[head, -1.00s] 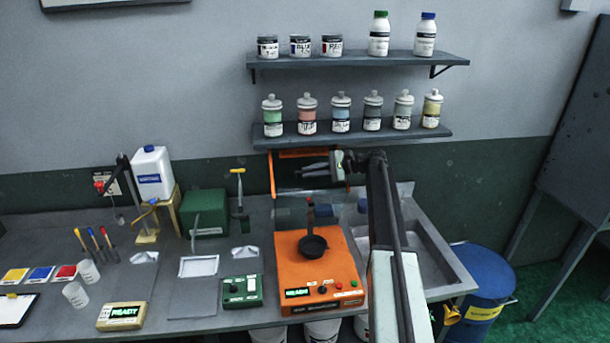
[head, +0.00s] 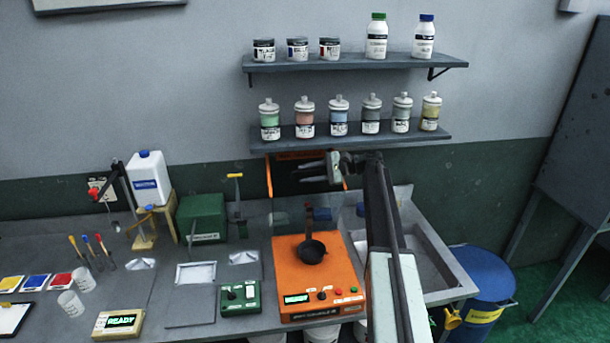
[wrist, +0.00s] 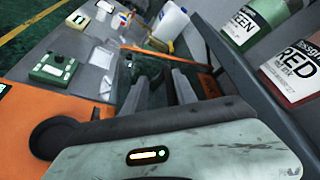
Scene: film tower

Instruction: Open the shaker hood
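The shaker (head: 293,252) is an orange box on the bench with a black round cup holder (head: 313,250), a small display and buttons. Its hood (head: 269,177) appears as an orange-edged frame standing upright behind the box, under the lower shelf; the cup holder is uncovered. My gripper (head: 302,171) is in front of this frame, its fingers apart and pointing left, with nothing seen between them. In the wrist view the two dark fingers (wrist: 160,94) are spread, with orange bars (wrist: 150,52) beyond them. Whether a finger touches the frame cannot be told.
Two wall shelves (head: 350,139) with jars and bottles are above my gripper. A sink (head: 425,250) lies right of the shaker, a blue drum (head: 485,285) beyond it. A green control box (head: 240,298), trays and a green case (head: 202,217) stand to the left.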

